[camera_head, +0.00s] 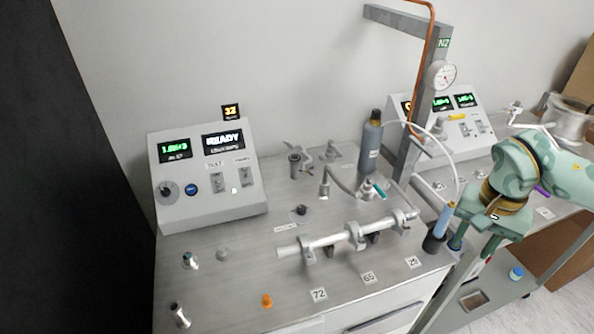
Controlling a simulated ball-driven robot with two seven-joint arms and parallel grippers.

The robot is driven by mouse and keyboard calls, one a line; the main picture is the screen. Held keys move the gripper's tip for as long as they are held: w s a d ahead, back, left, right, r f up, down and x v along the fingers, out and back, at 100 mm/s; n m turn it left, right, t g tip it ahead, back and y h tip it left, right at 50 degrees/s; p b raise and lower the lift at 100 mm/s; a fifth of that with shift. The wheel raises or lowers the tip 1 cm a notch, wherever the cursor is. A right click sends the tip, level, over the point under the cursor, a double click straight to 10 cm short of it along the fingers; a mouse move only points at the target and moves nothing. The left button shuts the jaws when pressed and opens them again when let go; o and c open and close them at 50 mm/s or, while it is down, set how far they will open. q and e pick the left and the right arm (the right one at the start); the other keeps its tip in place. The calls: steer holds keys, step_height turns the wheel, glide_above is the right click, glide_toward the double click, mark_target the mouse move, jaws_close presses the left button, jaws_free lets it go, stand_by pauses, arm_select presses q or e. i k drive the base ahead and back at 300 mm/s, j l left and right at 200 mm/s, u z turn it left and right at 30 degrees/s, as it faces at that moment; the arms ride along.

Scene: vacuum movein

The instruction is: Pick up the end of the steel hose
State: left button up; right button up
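A short bent grey hose (343,184), which looks like the steel hose, lies on the left bench. Its left end meets a small upright metal fitting (324,188). Its right end is by a valve with a teal handle (380,191). My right gripper (473,244) hangs over the gap at the right edge of this bench, well to the right of the hose. Its two fingers point down and stand apart, with nothing seen between them. My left gripper is not in view.
A metal tube in clamps (345,236) lies across the bench front. A blue-topped tool stands in a black holder (433,243) beside my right gripper. A dark bottle (371,145), grey post (411,140) and control box (207,178) stand behind.

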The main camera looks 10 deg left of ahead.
mark_target(323, 193)
steer(key=i+l+u, duration=0.15)
steer(key=u, duration=0.3)
steer(key=i+l+u, duration=0.1)
steer(key=l+u, duration=0.3)
steer(key=i+l+u, duration=0.1)
steer(key=l+u, duration=0.2)
steer(key=u, duration=0.15)
